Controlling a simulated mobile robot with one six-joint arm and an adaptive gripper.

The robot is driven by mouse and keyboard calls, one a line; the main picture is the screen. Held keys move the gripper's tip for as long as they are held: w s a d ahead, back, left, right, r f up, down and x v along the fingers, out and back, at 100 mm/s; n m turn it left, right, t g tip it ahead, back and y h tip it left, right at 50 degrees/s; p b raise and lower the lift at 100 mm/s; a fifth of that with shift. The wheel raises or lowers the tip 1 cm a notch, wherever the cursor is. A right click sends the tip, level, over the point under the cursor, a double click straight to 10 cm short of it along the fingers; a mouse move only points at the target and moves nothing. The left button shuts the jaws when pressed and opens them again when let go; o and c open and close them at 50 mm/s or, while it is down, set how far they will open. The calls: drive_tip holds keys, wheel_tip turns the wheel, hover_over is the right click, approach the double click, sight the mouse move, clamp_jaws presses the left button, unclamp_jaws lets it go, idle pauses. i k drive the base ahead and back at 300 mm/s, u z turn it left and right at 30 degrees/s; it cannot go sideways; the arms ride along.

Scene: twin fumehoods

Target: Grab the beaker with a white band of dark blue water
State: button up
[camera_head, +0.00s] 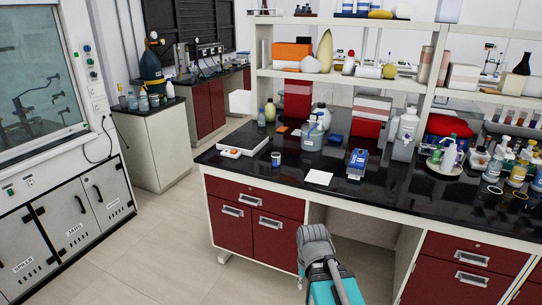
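A small beaker (276,159) with dark blue content and a pale band stands upright on the black bench top, near its front left edge. It is small in the picture, so the detail of the band is hard to make out. Part of my arm, grey and teal, shows at the bottom centre, in front of the bench and well apart from the beaker. I cannot make out my gripper's fingers in this view.
A white flat device (243,146) lies left of the beaker. A white sheet (319,177), a large bottle (312,136) and a blue device (357,162) are to its right. Shelves (345,78) rise behind. Floor (165,240) is clear between bench and fumehood (40,75).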

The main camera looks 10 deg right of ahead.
sight(276, 159)
drive_tip(key=z, duration=0.4)
drive_tip(key=i, duration=1.65)
drive_tip(key=u, duration=0.6)
